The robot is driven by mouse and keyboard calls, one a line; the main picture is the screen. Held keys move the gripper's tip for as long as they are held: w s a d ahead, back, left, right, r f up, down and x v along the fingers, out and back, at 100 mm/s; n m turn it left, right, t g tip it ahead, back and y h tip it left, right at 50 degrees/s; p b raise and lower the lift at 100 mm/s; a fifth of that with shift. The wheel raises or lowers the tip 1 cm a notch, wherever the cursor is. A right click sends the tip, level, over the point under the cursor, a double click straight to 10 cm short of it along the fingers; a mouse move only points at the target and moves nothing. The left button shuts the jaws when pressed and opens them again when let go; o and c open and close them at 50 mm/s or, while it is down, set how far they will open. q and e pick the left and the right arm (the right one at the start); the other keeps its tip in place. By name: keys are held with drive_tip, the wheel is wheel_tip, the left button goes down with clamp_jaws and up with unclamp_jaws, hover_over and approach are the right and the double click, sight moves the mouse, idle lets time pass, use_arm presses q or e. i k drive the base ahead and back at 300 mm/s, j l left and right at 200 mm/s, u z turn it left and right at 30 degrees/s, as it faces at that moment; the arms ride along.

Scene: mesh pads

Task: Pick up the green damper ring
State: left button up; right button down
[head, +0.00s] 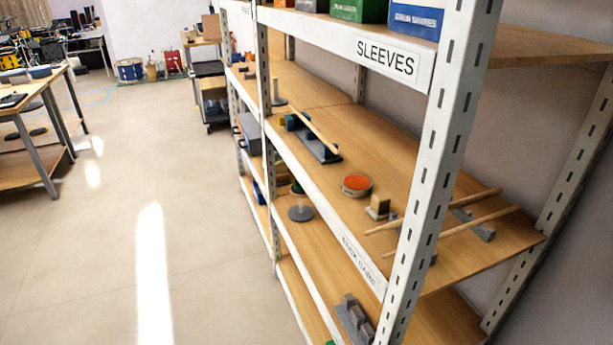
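No green damper ring shows clearly. A small dark green object (297,187), partly hidden by a shelf edge, lies on the shelf below the middle one; I cannot tell whether it is a ring. A grey round stand with a short peg (300,212) is just in front of it. A sliver of something green (331,342) shows at the bottom edge, too cut off to identify. Neither of my grippers is in view.
The middle shelf (390,170) holds an orange-topped round pad (356,186), a wooden block (379,206), drumsticks on grey rests and a grey-blue holder (316,142). A white upright post (432,170) stands in front. The floor (110,220) at left is open, with a table (35,105) beyond.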

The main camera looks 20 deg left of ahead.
sight(298, 186)
drive_tip(key=i+j+z, duration=0.15)
drive_tip(key=j, duration=0.45)
drive_tip(key=i+j+z, duration=0.2)
drive_tip(key=j, duration=0.45)
drive_tip(key=i+j+z, duration=0.15)
drive_tip(key=j, duration=0.5)
drive_tip(key=i+j+z, duration=0.2)
drive_tip(key=j, duration=0.45)
drive_tip(key=j+z, duration=0.15)
drive_tip(key=j, duration=0.55)
